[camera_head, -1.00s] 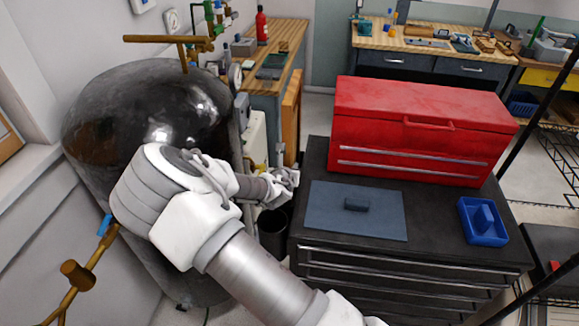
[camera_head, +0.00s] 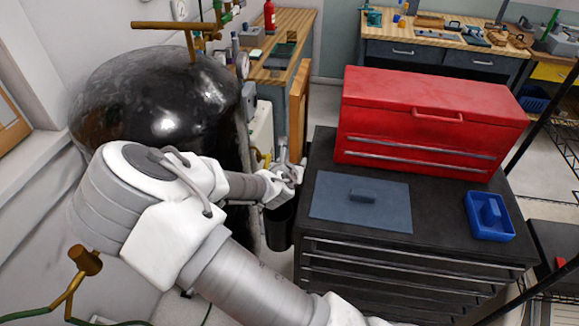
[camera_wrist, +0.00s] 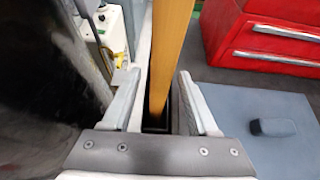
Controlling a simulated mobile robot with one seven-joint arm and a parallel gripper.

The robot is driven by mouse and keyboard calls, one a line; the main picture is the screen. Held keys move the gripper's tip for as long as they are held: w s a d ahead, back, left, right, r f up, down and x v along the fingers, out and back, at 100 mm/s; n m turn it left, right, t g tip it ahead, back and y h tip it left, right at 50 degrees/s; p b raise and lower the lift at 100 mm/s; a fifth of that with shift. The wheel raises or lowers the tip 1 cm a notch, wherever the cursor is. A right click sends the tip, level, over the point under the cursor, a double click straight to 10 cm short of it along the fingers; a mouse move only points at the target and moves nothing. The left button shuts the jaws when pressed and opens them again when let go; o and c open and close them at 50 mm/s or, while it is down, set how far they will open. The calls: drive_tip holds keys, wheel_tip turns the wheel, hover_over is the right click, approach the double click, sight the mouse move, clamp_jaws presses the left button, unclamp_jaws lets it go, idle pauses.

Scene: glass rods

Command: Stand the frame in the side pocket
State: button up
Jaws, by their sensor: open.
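The frame (camera_head: 299,107) looks like a thin orange-wood panel on edge, standing upright between the tank side and the black tool cabinet. In the wrist view the frame (camera_wrist: 168,45) runs edge-on between my fingers, and its lower end meets a dark narrow slot (camera_wrist: 154,124), perhaps the side pocket. How deep it sits is hidden. My gripper (camera_head: 294,172) is at the cabinet's left edge. In the wrist view my gripper (camera_wrist: 158,88) is open, one finger on each side of the frame, with a gap visible on the right.
A black cabinet (camera_head: 350,238) carries a red toolbox (camera_head: 425,115), a blue-grey plate with a handle (camera_head: 335,205) and a blue tray (camera_head: 489,229). A large black tank (camera_head: 160,95) stands close on the left. A dark bin (camera_head: 279,232) is below my gripper.

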drive_tip(key=s+d+r+m+g+y, duration=0.1)
drive_tip(key=s+d+r+m+g, duration=0.15)
drive_tip(key=s+m, duration=0.4)
drive_tip(key=s+d+r+m+g, duration=0.1)
drive_tip(key=s+d+m+g, duration=0.1)
drive_tip(key=s+m+g, duration=0.35)
drive_tip(key=s+d+r+m, duration=0.4)
drive_tip(key=s+r+m, duration=0.6)
drive_tip(key=m, duration=0.1)
drive_tip(key=s+d+r+m+t+y, duration=0.1)
drive_tip(key=s+d+r+m, duration=0.4)
drive_tip(key=s+r+m, duration=0.5)
drive_tip(key=shift+s+r+m+t, duration=0.15)
drive_tip(key=shift+r+m+t, duration=0.2)
drive_tip(key=shift+r, duration=0.4)
